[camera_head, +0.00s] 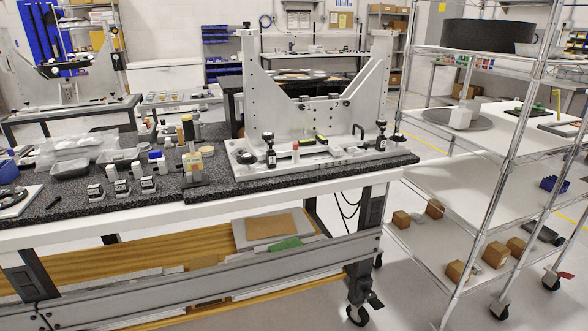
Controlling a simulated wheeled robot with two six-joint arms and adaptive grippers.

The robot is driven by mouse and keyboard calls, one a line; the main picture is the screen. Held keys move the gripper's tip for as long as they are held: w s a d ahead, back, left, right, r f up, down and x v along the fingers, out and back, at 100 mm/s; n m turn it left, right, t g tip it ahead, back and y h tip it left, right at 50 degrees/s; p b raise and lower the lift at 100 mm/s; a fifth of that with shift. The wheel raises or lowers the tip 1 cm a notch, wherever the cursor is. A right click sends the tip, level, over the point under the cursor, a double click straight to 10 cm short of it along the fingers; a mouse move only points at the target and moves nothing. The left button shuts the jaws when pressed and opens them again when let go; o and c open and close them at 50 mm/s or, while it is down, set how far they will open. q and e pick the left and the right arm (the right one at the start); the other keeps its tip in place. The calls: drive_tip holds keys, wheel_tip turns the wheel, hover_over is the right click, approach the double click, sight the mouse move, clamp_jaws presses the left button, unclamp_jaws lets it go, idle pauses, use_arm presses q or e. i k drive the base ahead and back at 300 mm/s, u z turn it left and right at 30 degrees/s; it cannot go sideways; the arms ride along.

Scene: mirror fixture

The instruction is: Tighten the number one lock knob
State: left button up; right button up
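The metal mirror fixture (318,110) stands upright on a flat base plate (318,165) at the right end of the speckled table. A black lock knob (269,149) stands at the base plate's left front. Another black lock knob (381,136) stands near its right end. Each has a small dark tagged block below it, but the markings are too small to read, so I cannot tell which is number one. Whether either knob is tight cannot be seen. Neither of my grippers is in view.
The dark speckled tabletop (95,213) holds several small blocks, bottles and grey trays (70,169) on the left. A wire shelf rack (500,150) with a large black ring (487,35) stands close on the right. Pale floor shows between table and rack.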

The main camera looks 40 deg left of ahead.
sight(247, 159)
drive_tip(key=z, duration=0.5)
drive_tip(key=i, duration=1.1)
drive_tip(key=u, duration=0.8)
